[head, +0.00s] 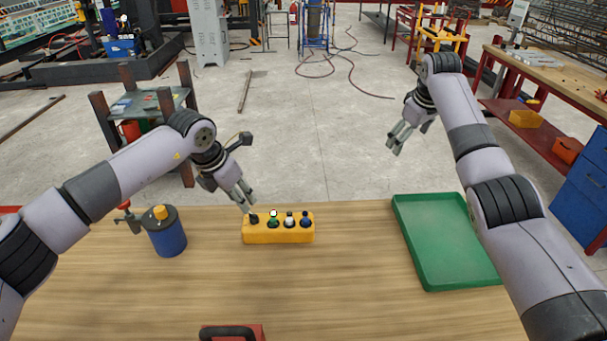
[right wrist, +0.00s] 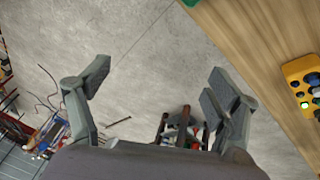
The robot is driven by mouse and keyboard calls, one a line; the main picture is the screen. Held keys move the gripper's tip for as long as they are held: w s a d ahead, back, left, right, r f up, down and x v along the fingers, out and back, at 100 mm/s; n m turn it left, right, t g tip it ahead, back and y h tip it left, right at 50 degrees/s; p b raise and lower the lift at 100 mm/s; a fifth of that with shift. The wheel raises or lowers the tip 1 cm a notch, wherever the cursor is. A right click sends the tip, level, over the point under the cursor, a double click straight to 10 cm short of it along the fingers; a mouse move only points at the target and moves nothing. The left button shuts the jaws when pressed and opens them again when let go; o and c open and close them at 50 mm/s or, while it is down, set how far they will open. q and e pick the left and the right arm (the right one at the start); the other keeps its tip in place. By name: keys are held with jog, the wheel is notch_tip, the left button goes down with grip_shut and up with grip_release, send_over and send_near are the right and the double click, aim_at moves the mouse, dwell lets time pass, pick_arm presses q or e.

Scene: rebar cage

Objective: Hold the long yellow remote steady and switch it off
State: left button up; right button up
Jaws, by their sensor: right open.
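The long yellow remote (head: 279,233) lies on the wooden table near its far edge. Along its top are a black knob at the left end, then green, white and dark blue buttons. It also shows, partly cut off, at the right edge of the right wrist view (right wrist: 297,70). My left gripper (head: 247,204) points down at the remote's left end, its fingertips just above or at the black knob; contact and finger gap are unclear. My right gripper (head: 394,143) is open and empty, raised beyond the table's far edge. Its spread fingers show in the right wrist view (right wrist: 157,82).
A green tray (head: 403,236) lies on the table to the right. A blue canister (head: 168,239) with a yellow cap stands to the left. A red object with a black handle (head: 230,333) is at the front edge. The table between remote and tray is clear.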

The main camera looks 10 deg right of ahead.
jog(key=s+a+f+n+g+y, duration=0.15)
jog(key=a+n, duration=0.45)
jog(key=a, duration=1)
jog(key=n+g, duration=0.3)
jog(key=n, duration=0.3)
send_over(303, 226)
jog(key=w, duration=0.2)
notch_tip(303, 226, down, 3)
jog(key=shift+h, duration=0.35)
notch_tip(303, 226, down, 16)
jog(key=shift+s+d+f, duration=0.15)
jog(key=shift+f, duration=0.05)
jog(key=shift+c, duration=0.5)
